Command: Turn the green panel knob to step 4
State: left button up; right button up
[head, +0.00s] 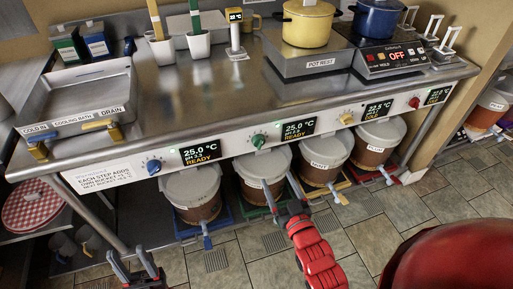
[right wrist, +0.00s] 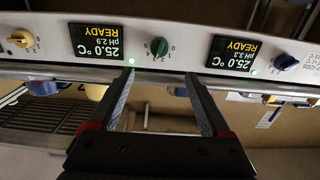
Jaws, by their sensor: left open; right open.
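The green knob (head: 258,140) is on the white front panel, between two displays that read 25.0 °C READY. It also shows in the right wrist view (right wrist: 158,46), which is upside down, with small step numbers around it. I cannot tell which number its pointer is at. My right gripper (head: 281,190) is open and empty in front of the panel, below the knob in the head view. In the right wrist view its fingers (right wrist: 160,77) stand apart, on either side of the knob's line, not touching it. My left gripper (head: 137,272) is open and empty at the lower left.
A blue knob (head: 153,166), yellow knob (head: 346,118) and red knob (head: 413,103) share the panel. Lidded buckets (head: 262,168) stand below it. The counter holds a sink tray (head: 85,98), a yellow pot (head: 308,24) and a blue pot (head: 378,19). The tiled floor in front is clear.

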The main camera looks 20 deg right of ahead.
aim_at(260, 146)
jog(key=w, duration=1.5)
jog(key=shift+a+r, duration=0.1)
jog(key=shift+a, duration=0.15)
jog(key=shift+s, duration=0.1)
grip_shut()
jog(key=m, duration=0.2)
jog(key=shift+m, duration=0.4)
jog(key=shift+m+b, duration=0.55)
jog(key=shift+m, duration=1.55)
